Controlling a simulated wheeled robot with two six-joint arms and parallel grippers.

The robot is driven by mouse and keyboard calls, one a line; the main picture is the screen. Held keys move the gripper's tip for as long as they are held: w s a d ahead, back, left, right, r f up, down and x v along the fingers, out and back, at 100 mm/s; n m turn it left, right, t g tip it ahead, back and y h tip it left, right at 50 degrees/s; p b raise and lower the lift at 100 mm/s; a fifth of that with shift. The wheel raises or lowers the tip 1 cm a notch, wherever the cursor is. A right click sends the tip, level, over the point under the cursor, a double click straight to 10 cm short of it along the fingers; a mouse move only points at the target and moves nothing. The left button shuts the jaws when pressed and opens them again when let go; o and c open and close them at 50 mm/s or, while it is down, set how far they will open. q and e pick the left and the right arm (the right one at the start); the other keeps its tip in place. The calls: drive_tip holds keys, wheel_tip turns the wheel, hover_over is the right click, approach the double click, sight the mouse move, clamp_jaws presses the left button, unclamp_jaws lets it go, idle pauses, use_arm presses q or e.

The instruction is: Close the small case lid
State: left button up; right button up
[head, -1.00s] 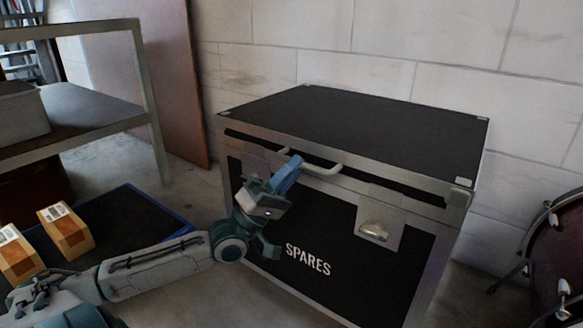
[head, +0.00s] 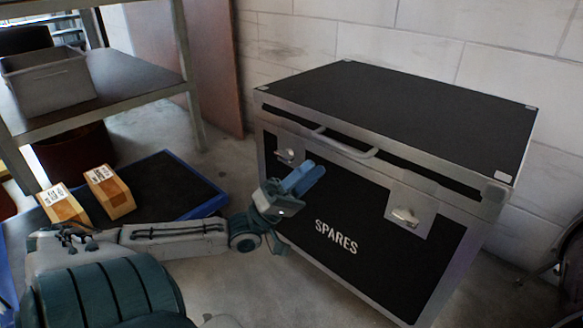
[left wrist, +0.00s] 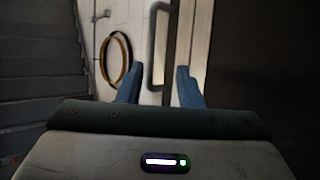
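The black case (head: 390,110) with metal edges and the word SPARES stands on the floor at centre right in the head view. A pale handle (head: 345,148) runs along the front. A pale bar, apparently that handle, also shows in the left wrist view (left wrist: 160,45). My left gripper (head: 307,178) is in front of the case, below and left of the handle, with its blue fingers (left wrist: 158,88) apart and empty. My right gripper is out of view.
Front latches (head: 407,217) sit on the case. A blue-edged platform (head: 175,190) holds cartons (head: 108,190) at left. A shelf with a grey bin (head: 48,85) stands behind it. A block wall is close behind the case.

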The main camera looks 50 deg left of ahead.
use_arm(q)
drive_tip(key=p+v, duration=0.1)
drive_tip(key=v, duration=0.3)
drive_tip(key=shift+s+a+f, duration=0.15)
drive_tip(key=shift+s+f, duration=0.1)
drive_tip(key=shift+s, duration=0.05)
idle(0.4)
